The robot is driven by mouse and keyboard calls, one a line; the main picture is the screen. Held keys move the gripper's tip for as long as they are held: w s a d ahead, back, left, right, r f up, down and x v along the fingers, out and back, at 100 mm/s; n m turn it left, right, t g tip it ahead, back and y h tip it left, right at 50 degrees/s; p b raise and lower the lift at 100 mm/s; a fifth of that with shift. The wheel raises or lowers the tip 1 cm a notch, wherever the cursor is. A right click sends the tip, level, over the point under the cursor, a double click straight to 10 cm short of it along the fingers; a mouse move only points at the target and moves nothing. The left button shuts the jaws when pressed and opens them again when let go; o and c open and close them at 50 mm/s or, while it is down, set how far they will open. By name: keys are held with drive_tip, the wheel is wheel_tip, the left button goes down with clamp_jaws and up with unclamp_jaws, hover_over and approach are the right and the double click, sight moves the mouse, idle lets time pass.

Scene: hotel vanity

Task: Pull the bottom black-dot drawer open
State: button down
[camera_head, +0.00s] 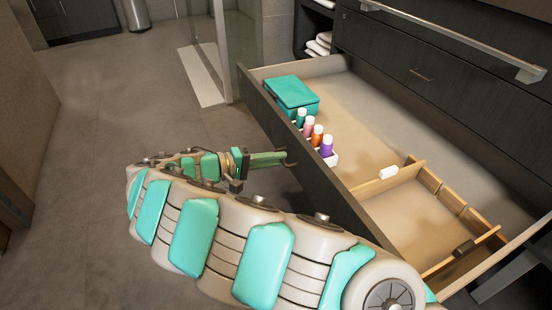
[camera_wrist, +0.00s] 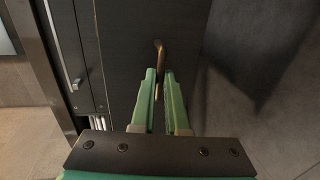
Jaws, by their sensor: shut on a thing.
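A wide dark-fronted drawer (camera_head: 318,180) stands pulled far out from the cabinet. Its front panel (camera_wrist: 128,45) fills much of the wrist view. I cannot make out a black dot on it. My gripper (camera_head: 284,157), with green fingers, is at the outside of the drawer front. In the wrist view my gripper (camera_wrist: 160,74) is shut on the drawer's brass-coloured handle (camera_wrist: 158,48), which runs down between the two fingers. In the head view the fingertips hide most of the handle.
Inside the drawer are a teal box (camera_head: 292,92), several small bottles (camera_head: 317,135), a white item (camera_head: 389,172) and a wooden divider (camera_head: 380,185). Closed drawers (camera_head: 450,85) stand behind, with a long metal bar (camera_head: 455,36). The floor (camera_head: 95,120) at left is clear.

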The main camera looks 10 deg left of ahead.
drive_tip(key=shift+f, duration=0.1)
drive_tip(key=c, duration=0.9)
unclamp_jaws()
drive_tip(key=p+v, duration=0.1)
drive_tip(key=v, duration=0.6)
drive_tip(key=shift+s+a, duration=0.2)
drive_tip(key=shift+a, duration=0.15)
